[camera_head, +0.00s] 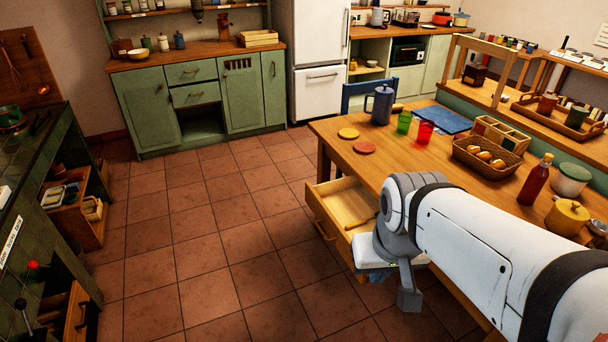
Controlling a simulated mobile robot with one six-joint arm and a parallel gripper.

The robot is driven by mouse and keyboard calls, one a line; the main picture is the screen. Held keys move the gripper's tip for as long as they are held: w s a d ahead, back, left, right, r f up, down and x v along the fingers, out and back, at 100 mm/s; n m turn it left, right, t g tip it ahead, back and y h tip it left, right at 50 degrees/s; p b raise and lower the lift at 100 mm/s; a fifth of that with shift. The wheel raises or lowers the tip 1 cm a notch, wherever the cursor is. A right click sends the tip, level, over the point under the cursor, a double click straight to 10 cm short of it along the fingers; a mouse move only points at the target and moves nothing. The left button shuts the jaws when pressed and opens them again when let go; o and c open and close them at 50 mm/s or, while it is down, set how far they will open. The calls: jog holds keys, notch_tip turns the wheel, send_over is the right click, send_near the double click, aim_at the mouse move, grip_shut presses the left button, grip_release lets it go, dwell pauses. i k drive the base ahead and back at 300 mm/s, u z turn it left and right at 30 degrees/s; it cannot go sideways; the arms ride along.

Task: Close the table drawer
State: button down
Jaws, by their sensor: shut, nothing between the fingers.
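The table drawer (347,203) sticks out from the left side of the wooden table (395,160), open, with its pale interior showing. Its front panel (323,222) faces left and carries a handle. My white and grey arm reaches in from the right over the table's near side and covers the near end of the drawer. My gripper (409,298) hangs below the wrist, to the right of and nearer than the drawer front. It is shut and empty, and seems apart from the drawer front. Its fingertips are hard to make out.
On the table stand a blue jug (379,105), green cup (404,122), red cup (425,132), bread basket (490,158) and red bottle (536,180). A blue chair (362,92) is at its far end. The tiled floor (220,220) left of the drawer is clear.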

aim_at(336, 204)
jog(key=u, duration=0.05)
jog(key=i, duration=1)
